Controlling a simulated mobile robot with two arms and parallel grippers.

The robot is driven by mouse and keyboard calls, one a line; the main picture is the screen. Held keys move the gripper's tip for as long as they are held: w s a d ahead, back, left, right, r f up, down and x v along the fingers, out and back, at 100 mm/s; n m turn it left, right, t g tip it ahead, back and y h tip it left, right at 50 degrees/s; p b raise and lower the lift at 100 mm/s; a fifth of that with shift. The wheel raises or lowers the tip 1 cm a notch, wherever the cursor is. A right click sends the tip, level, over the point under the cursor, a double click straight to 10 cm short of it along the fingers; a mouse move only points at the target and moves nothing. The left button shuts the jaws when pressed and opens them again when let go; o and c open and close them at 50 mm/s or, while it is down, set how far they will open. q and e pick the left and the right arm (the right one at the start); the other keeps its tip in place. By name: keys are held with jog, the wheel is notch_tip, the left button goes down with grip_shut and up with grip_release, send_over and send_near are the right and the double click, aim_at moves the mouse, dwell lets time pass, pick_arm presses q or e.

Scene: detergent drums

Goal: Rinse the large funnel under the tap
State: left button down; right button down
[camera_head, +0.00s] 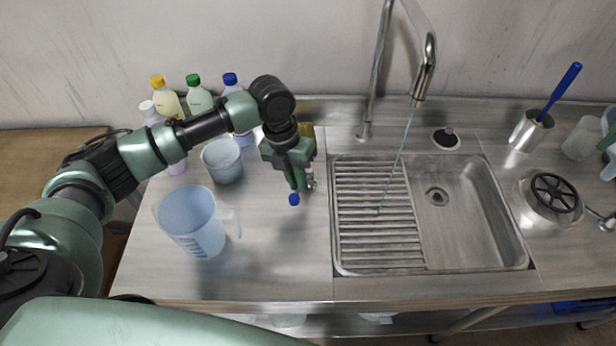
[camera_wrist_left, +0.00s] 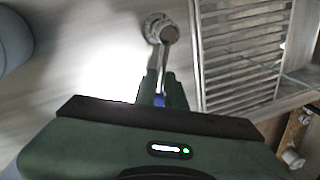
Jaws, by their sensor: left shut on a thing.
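My left gripper (camera_head: 297,182) is low over the counter, left of the ribbed drainboard. It is shut on a slim metal thing with a round end (camera_wrist_left: 160,28), which points away from the fingers in the left wrist view. A small blue part (camera_head: 293,199) shows at the fingertips. I cannot make out a large funnel for certain. The tap (camera_head: 430,55) arches over the sink from behind. A thin stream of water (camera_head: 399,158) falls from it onto the drainboard (camera_head: 372,232). My right gripper is not in view.
A clear jug (camera_head: 192,222) and a grey cup (camera_head: 222,163) stand left of my gripper. Several capped bottles (camera_head: 200,98) line the wall. The sink basin (camera_head: 465,225) is empty. Right of it are a brush holder (camera_head: 530,133) and a round metal lid with a black wheel (camera_head: 551,195).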

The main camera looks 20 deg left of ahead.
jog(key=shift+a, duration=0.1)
pick_arm(q)
jog(key=c, duration=1.5)
grip_release()
